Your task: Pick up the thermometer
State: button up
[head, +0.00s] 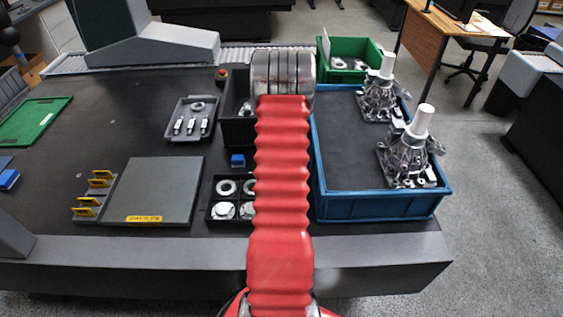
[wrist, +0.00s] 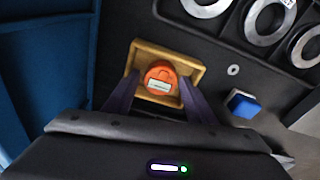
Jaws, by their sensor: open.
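The thermometer looks to be a round orange device with a small pale display (wrist: 160,78), in the wrist view. My gripper (wrist: 161,84) is open, with one dark finger to the left and one to the right of the orange device at the tray's near side. Whether the fingers touch it or are still above it I cannot tell. In the head view my red arm hides the device, the tray and my gripper.
A blue crate (head: 380,207) with metal castings stands right of my arm. A dark bin of metal rings (head: 213,212) and a small blue block (head: 237,160) lie left of it. The block also shows in the wrist view (wrist: 242,104), near a loose washer (wrist: 233,70).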

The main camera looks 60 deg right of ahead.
dwell(0.4)
jog(key=c, duration=0.8)
jog(key=shift+c, duration=0.2)
jog(key=shift+r, duration=0.1)
notch_tip(320, 180, up, 10)
dwell(0.5)
